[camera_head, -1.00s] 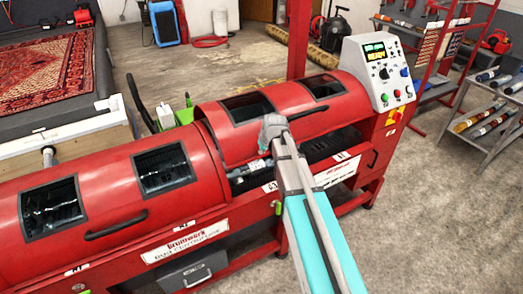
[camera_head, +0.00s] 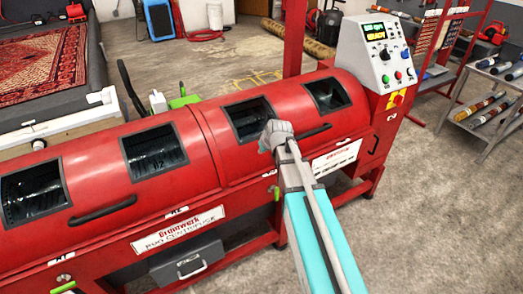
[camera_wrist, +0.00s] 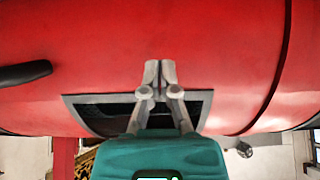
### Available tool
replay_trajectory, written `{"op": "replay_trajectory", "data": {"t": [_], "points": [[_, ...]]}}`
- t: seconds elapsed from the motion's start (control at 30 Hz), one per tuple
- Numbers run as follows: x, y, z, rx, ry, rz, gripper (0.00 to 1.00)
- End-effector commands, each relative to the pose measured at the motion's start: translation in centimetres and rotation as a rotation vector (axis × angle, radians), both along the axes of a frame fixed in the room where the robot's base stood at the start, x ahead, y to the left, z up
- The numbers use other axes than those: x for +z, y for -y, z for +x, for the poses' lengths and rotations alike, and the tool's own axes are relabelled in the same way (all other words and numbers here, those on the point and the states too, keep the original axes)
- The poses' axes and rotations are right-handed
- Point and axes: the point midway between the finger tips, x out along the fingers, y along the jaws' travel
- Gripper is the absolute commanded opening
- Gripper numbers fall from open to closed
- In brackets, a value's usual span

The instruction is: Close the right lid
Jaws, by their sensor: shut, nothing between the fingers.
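The right lid (camera_head: 292,100) of the red rug centrifuge is a curved red panel with two dark windows and a black handle (camera_head: 313,132) low on its front. It lies down in line with the left lid, and no open gap shows along its front. My gripper (camera_wrist: 160,72) is shut and empty, with its fingertips over the red lid surface (camera_wrist: 210,60) at the edge of a window (camera_wrist: 105,115). I cannot tell whether they touch it.
The left lid (camera_head: 90,165) is also down, with its own handle (camera_head: 103,210). A control panel (camera_head: 383,55) stands at the machine's right end. A grey rack with rolls (camera_head: 490,105) is at far right. The concrete floor on the right is clear.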

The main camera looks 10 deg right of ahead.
Motion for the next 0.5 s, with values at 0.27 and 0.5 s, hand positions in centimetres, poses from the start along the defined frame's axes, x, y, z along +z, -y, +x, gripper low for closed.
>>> {"op": "replay_trajectory", "data": {"t": [0.27,0.5], "points": [[-2.8,0.2,-0.5,-0.001,0.011,0.003,0.00],[-4.8,0.3,-0.9,-0.001,0.011,0.003,0.00]]}}
